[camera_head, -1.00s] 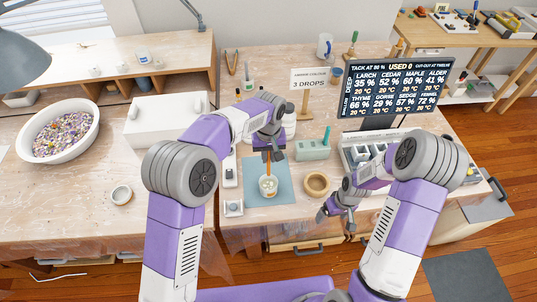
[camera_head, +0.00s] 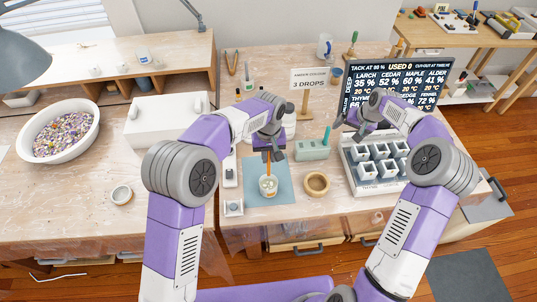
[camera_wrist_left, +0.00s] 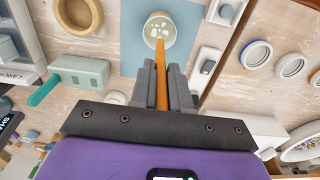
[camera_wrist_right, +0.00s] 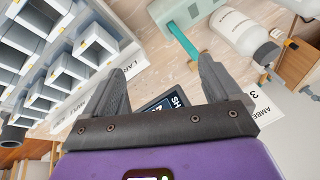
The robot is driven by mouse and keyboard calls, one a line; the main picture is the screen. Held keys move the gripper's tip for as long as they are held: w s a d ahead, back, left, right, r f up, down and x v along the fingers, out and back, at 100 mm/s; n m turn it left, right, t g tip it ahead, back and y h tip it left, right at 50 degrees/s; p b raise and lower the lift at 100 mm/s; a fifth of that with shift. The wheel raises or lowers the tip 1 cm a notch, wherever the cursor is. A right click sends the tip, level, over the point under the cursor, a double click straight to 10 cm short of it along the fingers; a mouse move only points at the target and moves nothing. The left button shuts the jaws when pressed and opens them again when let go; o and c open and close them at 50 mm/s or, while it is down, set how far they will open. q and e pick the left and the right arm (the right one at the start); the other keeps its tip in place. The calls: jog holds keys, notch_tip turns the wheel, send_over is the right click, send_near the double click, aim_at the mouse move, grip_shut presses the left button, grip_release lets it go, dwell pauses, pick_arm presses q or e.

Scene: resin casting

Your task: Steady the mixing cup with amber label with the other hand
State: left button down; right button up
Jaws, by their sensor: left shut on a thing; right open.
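The mixing cup (camera_head: 268,187) stands on the blue mat (camera_head: 288,193) with pale contents inside; an amber label cannot be made out. It also shows at the top of the left wrist view (camera_wrist_left: 158,30). My left gripper (camera_head: 268,156) is shut on an orange-brown stir stick (camera_wrist_left: 161,75), whose lower end is in the cup. My right gripper (camera_head: 359,128) is open and empty, in front of the dark sign board and well to the right of the cup. In the right wrist view (camera_wrist_right: 160,85) nothing lies between its fingers.
A tan ring (camera_head: 316,184) lies right of the mat. A green block (camera_head: 312,150) with a teal stick stands behind it. A tray of white cups (camera_head: 398,184) is at the right. The dark sign board (camera_head: 420,84) and a small "3 drops" sign (camera_head: 309,78) stand behind.

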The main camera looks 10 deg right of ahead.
jog(key=s+a+f+m+g+y, duration=0.2)
jog(key=a+f+m+g+y, duration=0.25)
jog(key=a+f, duration=0.45)
jog(key=m+g+y, duration=0.3)
jog(key=m+y, duration=0.2)
send_near(271, 188)
notch_tip(271, 188, up, 2)
jog(key=shift+d+r, duration=0.15)
jog(key=shift+r, duration=0.1)
jog(key=shift+s+a+f+m+y, duration=0.2)
jog(key=shift+s+a+m+y, duration=0.05)
jog(key=shift+a, duration=0.25)
jog(key=x, duration=0.9)
jog(key=c, duration=0.9)
jog(key=shift+o, duration=0.2)
jog(key=shift+c, duration=0.6)
